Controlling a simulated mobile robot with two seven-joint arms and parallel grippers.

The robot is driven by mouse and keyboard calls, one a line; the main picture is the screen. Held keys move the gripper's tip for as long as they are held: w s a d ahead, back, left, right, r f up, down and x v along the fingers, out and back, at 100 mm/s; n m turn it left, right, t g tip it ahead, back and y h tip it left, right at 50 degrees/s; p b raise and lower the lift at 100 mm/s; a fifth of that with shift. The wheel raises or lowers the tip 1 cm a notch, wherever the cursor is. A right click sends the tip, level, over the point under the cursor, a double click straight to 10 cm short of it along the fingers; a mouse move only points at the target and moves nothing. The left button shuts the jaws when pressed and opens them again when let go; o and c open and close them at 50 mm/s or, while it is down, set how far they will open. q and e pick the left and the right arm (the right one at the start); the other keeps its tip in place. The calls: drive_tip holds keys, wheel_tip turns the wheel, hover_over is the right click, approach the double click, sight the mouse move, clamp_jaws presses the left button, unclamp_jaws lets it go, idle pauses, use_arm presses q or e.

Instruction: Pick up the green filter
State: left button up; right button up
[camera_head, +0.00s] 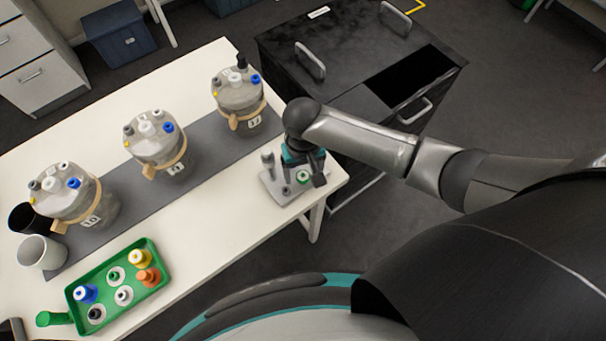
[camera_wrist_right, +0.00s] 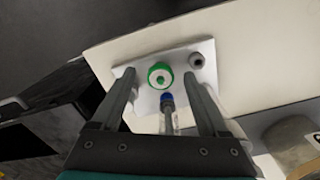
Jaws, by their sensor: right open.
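The green filter (camera_wrist_right: 160,76), a round green rim with a white ring and green centre, sits on a light grey plate (camera_wrist_right: 150,98) in the right wrist view. In the head view the filter (camera_head: 303,177) shows partly beside my right gripper (camera_head: 304,172), at the table's right end. My right gripper (camera_wrist_right: 159,80) is open, with its fingers on either side of the filter in the wrist view and nothing held. How high the fingertips are above the plate is hard to tell. My left gripper is not in view.
Several capped bioreactor vessels (camera_head: 157,147) line a grey mat. A green tray (camera_head: 120,311) holds small bottles. A black cabinet (camera_head: 345,45) stands behind the table.

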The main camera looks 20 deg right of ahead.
clamp_jaws()
idle(0.5)
